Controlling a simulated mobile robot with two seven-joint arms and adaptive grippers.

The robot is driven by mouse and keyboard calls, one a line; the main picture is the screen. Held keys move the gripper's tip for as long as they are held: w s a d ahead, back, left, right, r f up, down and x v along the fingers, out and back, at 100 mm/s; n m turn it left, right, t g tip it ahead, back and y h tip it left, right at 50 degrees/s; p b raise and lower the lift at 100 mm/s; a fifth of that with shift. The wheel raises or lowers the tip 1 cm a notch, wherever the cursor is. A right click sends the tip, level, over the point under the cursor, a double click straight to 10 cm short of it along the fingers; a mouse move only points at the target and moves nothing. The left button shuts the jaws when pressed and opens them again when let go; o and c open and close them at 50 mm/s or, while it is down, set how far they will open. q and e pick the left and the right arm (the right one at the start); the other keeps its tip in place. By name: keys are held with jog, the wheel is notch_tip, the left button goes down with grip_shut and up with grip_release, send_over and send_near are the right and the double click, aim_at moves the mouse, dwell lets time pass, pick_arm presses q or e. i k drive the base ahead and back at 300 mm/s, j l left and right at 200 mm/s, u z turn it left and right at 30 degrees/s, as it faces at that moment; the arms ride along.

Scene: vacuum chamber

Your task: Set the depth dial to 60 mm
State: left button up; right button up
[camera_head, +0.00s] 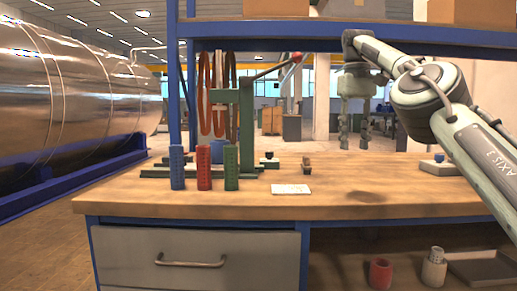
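A green hand press (246,125) stands at the left of the bench (380,203), with a long lever (272,72) rising right to a red knob. A small dark-topped knob (268,158) sits at the press's base; I cannot tell whether it is the depth dial. No scale or number is readable. My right gripper (355,143) hangs fingers down above the bench's back part, to the right of the press and apart from it. Its two fingers are spread with nothing between them. My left gripper is out of view.
Red (204,168), green (231,168) and blue (177,168) ribbed columns stand before the press. A white card (291,188) lies at bench centre. A small brown-topped piece (306,164) stands behind it. A blue shelf (270,29) spans above. The right bench front is clear.

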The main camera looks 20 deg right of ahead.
aim_at(269, 154)
jog(key=l+u, duration=0.25)
jog(key=l, duration=0.3)
jog(key=l+u, duration=0.3)
jog(key=l, duration=0.25)
jog(key=l+u, duration=0.25)
jog(key=l, duration=0.25)
jog(key=l+u, duration=0.25)
jog(key=l, duration=0.2)
jog(key=i+l+u, duration=0.15)
jog(key=l, duration=0.15)
